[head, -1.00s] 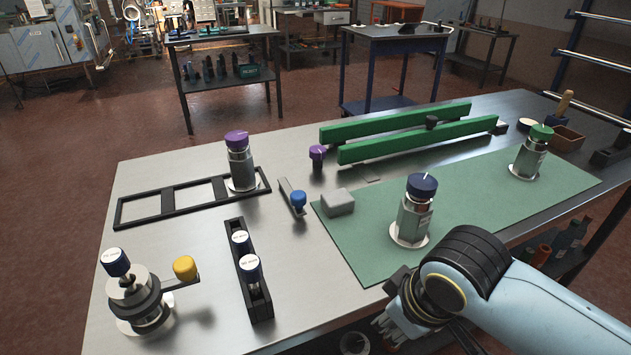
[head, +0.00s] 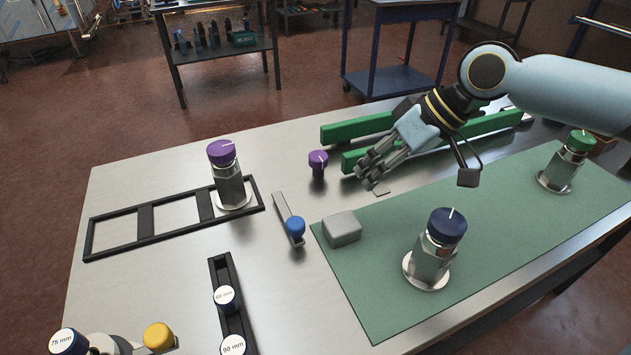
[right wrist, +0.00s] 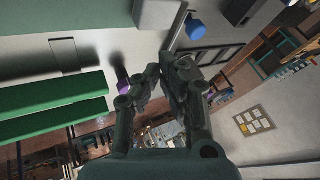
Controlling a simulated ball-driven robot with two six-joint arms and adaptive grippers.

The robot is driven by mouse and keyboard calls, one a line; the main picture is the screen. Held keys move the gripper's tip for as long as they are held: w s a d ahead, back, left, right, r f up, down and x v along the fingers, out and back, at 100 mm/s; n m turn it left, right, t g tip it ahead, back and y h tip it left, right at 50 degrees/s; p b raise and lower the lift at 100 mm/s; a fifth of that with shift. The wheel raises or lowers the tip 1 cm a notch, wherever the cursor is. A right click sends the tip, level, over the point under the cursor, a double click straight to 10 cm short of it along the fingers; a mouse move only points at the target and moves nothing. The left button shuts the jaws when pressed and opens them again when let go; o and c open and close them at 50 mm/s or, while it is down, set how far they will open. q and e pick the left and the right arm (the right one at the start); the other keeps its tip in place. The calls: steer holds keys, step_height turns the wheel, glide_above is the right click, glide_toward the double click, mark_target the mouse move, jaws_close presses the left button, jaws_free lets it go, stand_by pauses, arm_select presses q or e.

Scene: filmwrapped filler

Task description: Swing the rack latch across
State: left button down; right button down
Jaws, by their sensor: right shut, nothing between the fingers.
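The latch, a flat grey bar (head: 284,210) with a blue knob (head: 295,227) at its near end, lies just right of the black three-bay rack (head: 150,207). A bottle with a purple cap (head: 221,152) stands in the rack's right bay. In the right wrist view the blue knob (right wrist: 195,29) shows at the top, beyond the fingers. My right gripper (head: 369,173) is shut and empty. It is above the far edge of the green mat, in front of the green bars, to the right of the latch and apart from it. My left gripper is not in view.
A short purple-capped post (head: 318,160) stands between latch and gripper. A grey block (head: 342,229) sits on the mat (head: 360,290) beside the latch. A blue-capped bottle (head: 433,256), a green-capped bottle (head: 566,163) and green bars (head: 355,128) are nearby.

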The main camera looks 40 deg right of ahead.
glide_toward(287, 212)
steer(key=s+d+f, duration=0.1)
steer(key=d+f, duration=0.1)
steer(key=shift+s+d+f, duration=0.2)
steer(key=shift+s+f, duration=0.1)
steer(key=shift+s, duration=0.1)
steer(key=a+p, duration=0.1)
steer(key=a, duration=0.2)
steer(key=shift+w+a+f, duration=0.1)
steer(key=shift+a, duration=0.05)
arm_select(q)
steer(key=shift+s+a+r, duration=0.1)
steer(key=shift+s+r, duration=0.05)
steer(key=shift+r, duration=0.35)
arm_select(e)
steer(key=shift+a+f, duration=0.1)
steer(key=shift+a, duration=0.25)
steer(key=shift+w, duration=0.1)
